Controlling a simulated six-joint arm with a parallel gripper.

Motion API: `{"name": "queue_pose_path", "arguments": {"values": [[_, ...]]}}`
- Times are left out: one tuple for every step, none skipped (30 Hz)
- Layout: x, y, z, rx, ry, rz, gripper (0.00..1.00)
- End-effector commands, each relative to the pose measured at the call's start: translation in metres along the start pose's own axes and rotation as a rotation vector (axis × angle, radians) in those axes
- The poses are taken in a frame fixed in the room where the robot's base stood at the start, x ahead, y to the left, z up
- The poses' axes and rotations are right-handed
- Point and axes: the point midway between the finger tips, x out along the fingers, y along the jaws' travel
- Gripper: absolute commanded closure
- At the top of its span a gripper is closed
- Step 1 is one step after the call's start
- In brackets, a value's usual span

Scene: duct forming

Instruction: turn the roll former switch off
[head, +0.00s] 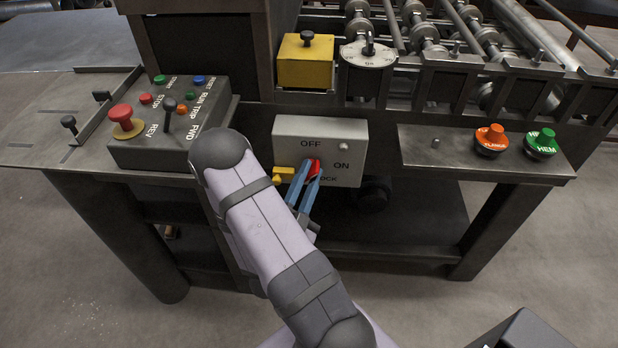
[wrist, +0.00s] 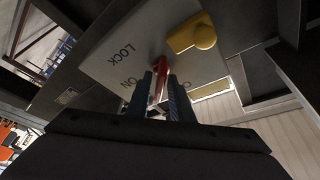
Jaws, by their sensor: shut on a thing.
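The roll former switch is a grey box (head: 290,135) on the front of the machine, with OFF printed at the top, ON at the right and LOCK low down, partly hidden. Its red handle (head: 314,168) sits between the blue fingers of my gripper (head: 303,178). The wrist view shows my gripper (wrist: 163,92) shut on the red handle (wrist: 161,70), in front of the box face (wrist: 125,60). In the head view the handle is tilted and mostly covered by the fingers, so its exact pointing is hard to tell.
A yellow tab (head: 283,174) juts out just left of the handle; it also shows in the wrist view (wrist: 195,35). A control box (head: 165,150) with a red mushroom button and lever is at the left. A shelf (head: 460,155) with orange and green knobs is at the right.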

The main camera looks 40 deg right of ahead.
Motion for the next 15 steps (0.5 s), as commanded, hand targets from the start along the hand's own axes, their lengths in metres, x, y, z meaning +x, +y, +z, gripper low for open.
{"name": "queue_pose_path", "arguments": {"values": [[-0.0002, 0.0003, 0.0005, -0.001, -0.003, 0.001, 1.00], [-0.0002, 0.0003, 0.0005, 0.000, -0.004, 0.001, 1.00], [-0.0003, 0.0003, 0.0005, 0.000, -0.004, 0.001, 1.00], [-0.0003, 0.0003, 0.0005, 0.000, -0.004, 0.001, 1.00], [-0.0002, 0.0003, 0.0005, 0.000, -0.004, 0.001, 1.00], [-0.0003, 0.0003, 0.0005, 0.000, -0.004, 0.001, 1.00], [-0.0003, 0.0003, 0.0005, 0.001, -0.004, 0.001, 0.75], [-0.0002, 0.0003, 0.0005, 0.001, -0.003, 0.001, 0.73], [-0.0002, 0.0003, 0.0005, 0.001, -0.003, 0.001, 0.73], [-0.0002, 0.0003, 0.0005, 0.001, -0.003, 0.001, 0.73], [-0.0002, 0.0003, 0.0004, 0.001, -0.003, 0.001, 0.73], [-0.0002, 0.0002, 0.0004, 0.001, -0.003, 0.001, 0.73], [-0.0002, 0.0002, 0.0003, 0.001, -0.002, 0.001, 0.73], [-0.0001, 0.0002, 0.0003, 0.001, -0.002, 0.001, 0.73], [-0.0002, 0.0001, 0.0003, 0.002, -0.002, 0.001, 0.73]]}}
